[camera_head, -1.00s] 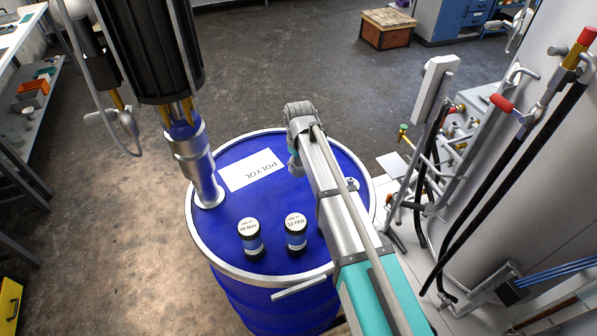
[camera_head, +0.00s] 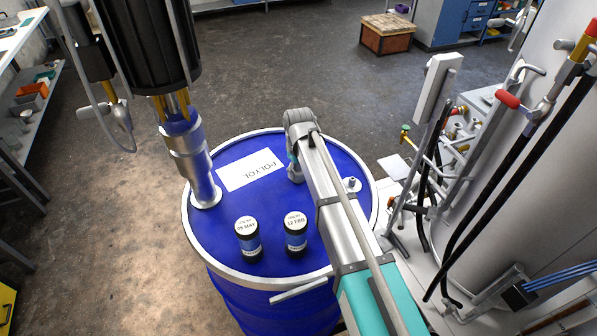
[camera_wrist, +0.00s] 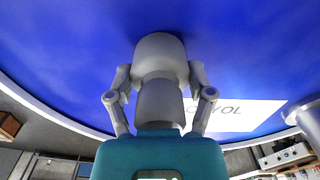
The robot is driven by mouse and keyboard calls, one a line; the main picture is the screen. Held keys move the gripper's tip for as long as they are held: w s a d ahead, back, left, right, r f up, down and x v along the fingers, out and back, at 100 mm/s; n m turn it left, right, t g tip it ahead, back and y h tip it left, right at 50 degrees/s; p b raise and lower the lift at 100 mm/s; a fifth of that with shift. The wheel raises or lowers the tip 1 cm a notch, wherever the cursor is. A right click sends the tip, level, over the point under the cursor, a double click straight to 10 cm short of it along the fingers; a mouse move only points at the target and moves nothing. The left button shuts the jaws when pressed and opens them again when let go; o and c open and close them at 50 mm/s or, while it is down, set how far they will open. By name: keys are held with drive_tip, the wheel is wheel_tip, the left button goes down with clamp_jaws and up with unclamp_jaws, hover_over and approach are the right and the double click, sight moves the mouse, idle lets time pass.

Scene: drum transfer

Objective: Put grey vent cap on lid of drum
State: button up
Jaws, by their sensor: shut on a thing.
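The blue drum (camera_head: 232,214) stands upright below my arm, with a pale rim and a white POLYOL label on its lid. The grey vent cap (camera_wrist: 160,48) is between the fingers of my gripper (camera_wrist: 160,74) in the wrist view. The gripper is shut on it and holds it close over the blue lid (camera_wrist: 65,50). I cannot tell whether the cap touches the lid. In the head view my arm hides most of the gripper and the cap.
A metal pump tube (camera_head: 190,165) stands on the lid's left side. Two dark labelled jars (camera_head: 248,240) (camera_head: 296,234) stand on its front part. A small metal fitting (camera_head: 351,184) sits at the right, beside my arm. Hoses and pipes (camera_head: 500,180) crowd the right side.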

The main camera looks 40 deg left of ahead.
drive_tip(key=shift+f, duration=0.2)
drive_tip(key=o, duration=1.1)
drive_tip(key=shift+r, duration=0.2)
wheel_tip(320, 180, up, 12)
drive_tip(key=p, duration=1.2)
idle(0.6)
